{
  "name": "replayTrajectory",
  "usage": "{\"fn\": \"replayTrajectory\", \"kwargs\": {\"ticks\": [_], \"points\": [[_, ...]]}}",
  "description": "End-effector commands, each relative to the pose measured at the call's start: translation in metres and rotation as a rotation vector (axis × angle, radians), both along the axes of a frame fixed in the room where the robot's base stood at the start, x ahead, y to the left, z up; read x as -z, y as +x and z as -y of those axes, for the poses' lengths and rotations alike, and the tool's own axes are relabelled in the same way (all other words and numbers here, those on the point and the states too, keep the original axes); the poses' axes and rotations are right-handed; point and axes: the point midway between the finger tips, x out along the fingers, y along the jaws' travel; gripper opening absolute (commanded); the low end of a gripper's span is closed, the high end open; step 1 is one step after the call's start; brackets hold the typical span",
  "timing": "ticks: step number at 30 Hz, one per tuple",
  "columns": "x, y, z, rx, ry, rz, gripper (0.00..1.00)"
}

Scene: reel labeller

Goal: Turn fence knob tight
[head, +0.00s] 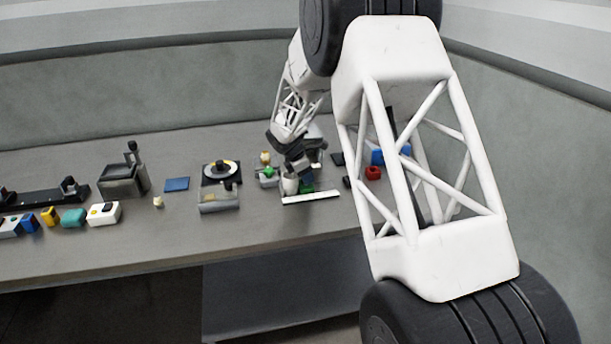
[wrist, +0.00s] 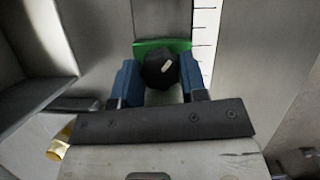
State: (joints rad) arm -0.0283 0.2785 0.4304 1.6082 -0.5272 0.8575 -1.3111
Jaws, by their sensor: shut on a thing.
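The fence knob (wrist: 160,68) is dark, many-sided and has a pale pointer mark on its top. In the wrist view it sits at the front of a green piece (wrist: 176,45), beside a white scale with black tick marks (wrist: 204,40). My gripper (wrist: 158,80) has blue fingers, one on each side of the knob, and is shut on it. The knob itself is hidden there.
A blue plate (head: 177,184) lies farther left. A red block (head: 373,173) and a blue block (head: 378,157) stand to the right. The table front (head: 150,245) is clear.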

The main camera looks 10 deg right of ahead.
Motion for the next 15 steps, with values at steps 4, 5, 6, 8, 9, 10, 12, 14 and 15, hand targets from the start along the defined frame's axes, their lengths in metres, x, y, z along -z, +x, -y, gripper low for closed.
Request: {"fn": "replayTrajectory", "kwargs": {"ticks": [4,5,6,8,9,10,12,14,15], "points": [[0.0003,0.0003,-0.0001,0.072,0.000,-0.002,0.16],[0.0003,0.0001,-0.0001,0.083,0.000,-0.001,0.16],[0.0002,0.0001,-0.0002,0.091,0.000,-0.001,0.16],[0.0001,0.0001,-0.0002,0.097,0.000,-0.001,0.16],[0.0001,0.0000,-0.0002,0.098,-0.001,-0.001,0.16],[0.0000,0.0000,-0.0001,0.097,-0.001,-0.001,0.16],[0.0001,0.0000,-0.0002,0.097,-0.001,-0.001,0.16],[0.0000,0.0000,-0.0001,0.097,-0.001,-0.001,0.16],[0.0000,0.0000,-0.0001,0.096,-0.001,0.000,0.44]]}}
